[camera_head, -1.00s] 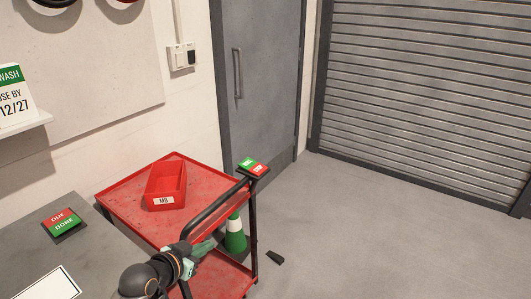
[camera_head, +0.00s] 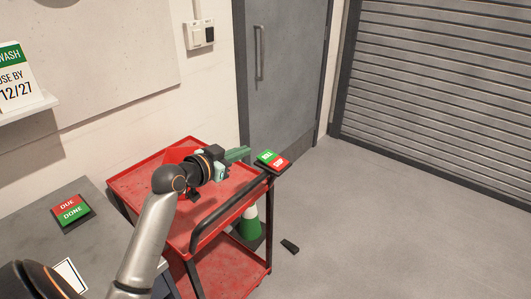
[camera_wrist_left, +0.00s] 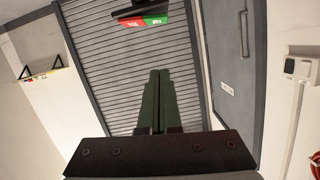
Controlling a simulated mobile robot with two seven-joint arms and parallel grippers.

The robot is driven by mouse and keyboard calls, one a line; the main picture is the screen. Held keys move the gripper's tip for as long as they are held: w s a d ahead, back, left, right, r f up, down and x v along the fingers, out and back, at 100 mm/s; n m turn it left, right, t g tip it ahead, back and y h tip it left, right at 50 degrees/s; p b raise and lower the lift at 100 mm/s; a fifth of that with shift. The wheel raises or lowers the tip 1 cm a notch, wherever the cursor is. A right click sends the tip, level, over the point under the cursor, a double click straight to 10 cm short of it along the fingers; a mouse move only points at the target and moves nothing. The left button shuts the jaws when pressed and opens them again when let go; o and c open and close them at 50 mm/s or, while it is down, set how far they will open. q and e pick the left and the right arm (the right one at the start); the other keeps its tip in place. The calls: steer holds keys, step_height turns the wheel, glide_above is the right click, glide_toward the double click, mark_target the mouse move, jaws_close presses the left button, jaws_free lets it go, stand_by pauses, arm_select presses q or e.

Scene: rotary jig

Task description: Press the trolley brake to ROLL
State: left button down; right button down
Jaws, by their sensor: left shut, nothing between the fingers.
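The red trolley (camera_head: 150,180) stands beside the bench. Its brake is a small rocker plate (camera_head: 272,160) at the far end of the black handle (camera_head: 222,216), with a green half at upper left and a red half at lower right; the lettering is too small to read surely. The rocker also shows at the top of the left wrist view (camera_wrist_left: 142,21). My left gripper (camera_head: 241,153) is shut and empty, above the trolley's top tray. Its green fingertips point right toward the rocker's green half, with a small gap visible. My right gripper is out of view.
A red bin (camera_head: 174,155) on the tray is partly hidden behind my left wrist. A DUE/DONE rocker (camera_head: 72,213) sits on the grey bench (camera_head: 40,230). A green-and-white cone (camera_head: 249,224) and a dark wedge (camera_head: 290,246) are on the floor. Floor to the right is clear.

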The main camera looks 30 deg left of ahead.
arm_select(q)
glide_above(263, 159)
steer(key=shift+s+d+f+p, duration=0.1)
steer(key=shift+d+f+p, duration=0.1)
steer(key=shift+f, duration=0.4)
steer(key=shift+d+f+p, duration=0.15)
steer(key=shift+f+p, duration=0.05)
steer(key=shift+f, duration=0.35)
steer(key=f, duration=0.2)
steer(key=shift+a+f, duration=0.2)
steer(key=shift+f, duration=0.2)
steer(key=shift+a+f, duration=0.1)
steer(key=shift+f, duration=0.6)
